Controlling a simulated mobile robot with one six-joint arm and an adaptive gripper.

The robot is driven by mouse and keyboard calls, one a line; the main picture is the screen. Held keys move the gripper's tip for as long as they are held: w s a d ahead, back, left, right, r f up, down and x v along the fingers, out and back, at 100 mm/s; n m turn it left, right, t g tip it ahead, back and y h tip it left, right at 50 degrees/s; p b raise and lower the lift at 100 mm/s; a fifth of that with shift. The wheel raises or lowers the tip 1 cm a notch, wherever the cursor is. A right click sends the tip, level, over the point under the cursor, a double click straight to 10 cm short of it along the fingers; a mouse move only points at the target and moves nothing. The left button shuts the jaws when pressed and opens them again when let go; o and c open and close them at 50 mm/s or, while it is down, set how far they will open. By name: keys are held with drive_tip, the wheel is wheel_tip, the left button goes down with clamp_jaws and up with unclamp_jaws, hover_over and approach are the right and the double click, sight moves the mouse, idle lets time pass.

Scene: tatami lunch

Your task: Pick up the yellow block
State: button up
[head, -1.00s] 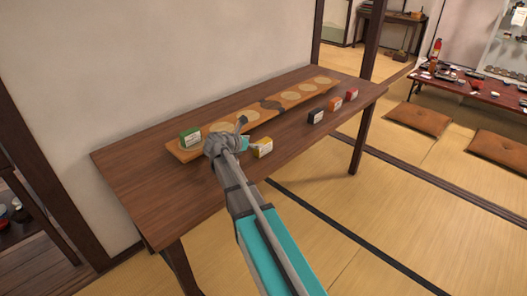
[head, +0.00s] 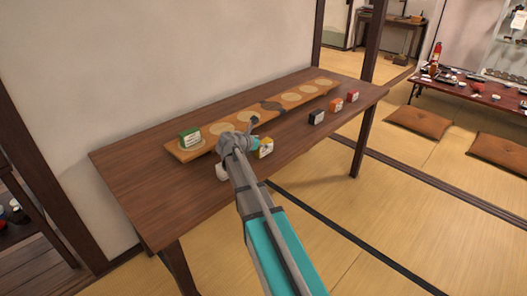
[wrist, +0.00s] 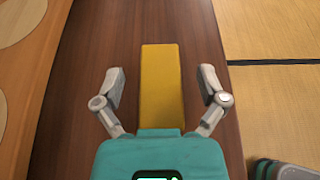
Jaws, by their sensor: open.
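The yellow block (head: 266,148) lies on the wooden table near its front edge, partly hidden behind my arm in the head view. In the wrist view the yellow block (wrist: 162,85) lies lengthwise between the two open fingers of my gripper (wrist: 162,88). A gap shows between each finger and the block's sides. The near end of the block is hidden by the gripper body. In the head view my gripper (head: 238,150) is over the table beside the block, and its fingers are hard to make out.
A long wooden board (head: 188,153) with round pale spots lies along the table (head: 150,190). Black (head: 316,117), orange (head: 336,104) and red (head: 352,96) blocks stand further right on the table.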

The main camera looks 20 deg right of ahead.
drive_tip(key=shift+w+d+f, duration=0.15)
drive_tip(key=shift+d, duration=0.25)
drive_tip(key=c, duration=1.2)
